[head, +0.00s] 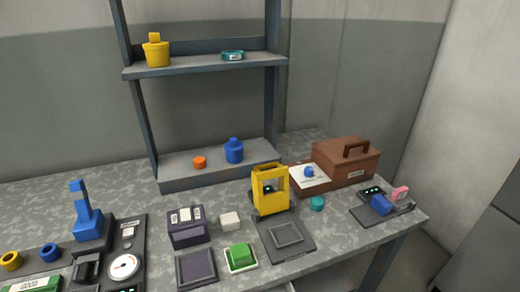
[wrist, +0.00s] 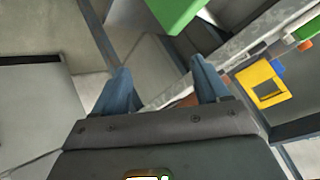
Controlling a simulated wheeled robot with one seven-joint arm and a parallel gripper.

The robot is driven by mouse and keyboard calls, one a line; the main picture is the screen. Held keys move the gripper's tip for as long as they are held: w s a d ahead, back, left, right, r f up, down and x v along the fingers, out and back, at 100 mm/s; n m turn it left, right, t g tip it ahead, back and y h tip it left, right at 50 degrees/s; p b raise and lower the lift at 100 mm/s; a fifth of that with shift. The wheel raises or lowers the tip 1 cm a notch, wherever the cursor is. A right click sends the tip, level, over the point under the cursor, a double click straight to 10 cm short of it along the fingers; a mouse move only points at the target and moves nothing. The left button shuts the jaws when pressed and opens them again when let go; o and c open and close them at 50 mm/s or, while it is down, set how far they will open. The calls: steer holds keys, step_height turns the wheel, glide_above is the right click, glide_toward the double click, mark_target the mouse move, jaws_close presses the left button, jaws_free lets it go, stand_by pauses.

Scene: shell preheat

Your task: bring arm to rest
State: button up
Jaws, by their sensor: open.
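My gripper (wrist: 163,84) shows only in the wrist view. Its two blue fingers stand wide apart, and nothing is between them. It seems to be off the edge of the speckled grey table (head: 340,232), seen at a slant in the wrist view. The arm does not show in the head view.
A yellow frame device (head: 270,190) stands mid-table, with a brown case (head: 346,162) behind it. A two-tier shelf (head: 205,68) rises at the back. A blue lever unit (head: 88,222) and gauge (head: 124,267) are at left. A green block (wrist: 178,12) appears near the gripper.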

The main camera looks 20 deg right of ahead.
steer(key=s+a+r+n+t, duration=0.2)
steer(key=s+r+n+t, duration=0.1)
steer(key=s+r, duration=0.6)
steer(key=s+a+r+n+t+y, duration=0.1)
steer(key=s+a+r+n+t, duration=0.1)
steer(key=s+r+n, duration=0.3)
steer(key=s+r, duration=0.4)
steer(key=r, duration=0.2)
steer(key=shift+s+r+t+y, duration=0.2)
steer(key=shift+s+t+y, duration=0.1)
steer(key=shift+s+t, duration=0.1)
steer(key=shift+a, duration=0.1)
